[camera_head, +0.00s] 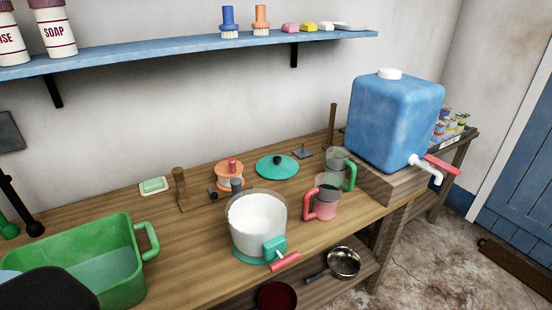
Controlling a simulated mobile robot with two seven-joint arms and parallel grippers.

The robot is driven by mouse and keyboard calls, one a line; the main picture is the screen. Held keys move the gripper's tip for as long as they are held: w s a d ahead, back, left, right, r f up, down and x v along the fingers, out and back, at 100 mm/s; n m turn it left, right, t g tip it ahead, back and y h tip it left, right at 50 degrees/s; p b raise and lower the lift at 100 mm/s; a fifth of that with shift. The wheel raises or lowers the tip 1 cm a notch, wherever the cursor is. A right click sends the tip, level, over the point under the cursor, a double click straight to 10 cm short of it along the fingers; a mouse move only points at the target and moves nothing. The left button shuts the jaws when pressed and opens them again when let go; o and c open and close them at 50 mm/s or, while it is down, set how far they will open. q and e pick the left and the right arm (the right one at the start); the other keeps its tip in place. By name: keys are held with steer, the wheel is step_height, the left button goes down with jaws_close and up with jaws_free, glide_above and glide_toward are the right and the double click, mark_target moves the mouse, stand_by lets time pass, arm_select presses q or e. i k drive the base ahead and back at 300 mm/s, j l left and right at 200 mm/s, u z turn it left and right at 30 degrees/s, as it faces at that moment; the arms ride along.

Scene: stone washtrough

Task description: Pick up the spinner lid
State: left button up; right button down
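The spinner lid appears to be the flat teal disc (277,167) with a small dark knob, lying on the wooden counter towards the wall. In front of it and to the left stands the spinner (258,222), a clear-walled tub with a white inside, a teal base and a red-handled crank. The disc lies apart from the tub, and nothing covers it. Neither gripper can be made out in view. A dark rounded shape at the bottom left corner may be part of my own arm.
A green basin of water (118,262) stands at the left. Near the disc are an orange pot (229,174), a red-handled jug (325,197), a green-handled jug (338,160) and a wooden post (332,128). A blue water tank (394,120) stands at the right. A blue shelf (180,51) runs above.

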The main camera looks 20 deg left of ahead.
mark_target(276, 167)
steer(key=i+l+u, duration=0.15)
steer(key=i, duration=0.3)
steer(key=i+l+u, duration=0.1)
steer(key=i, duration=0.4)
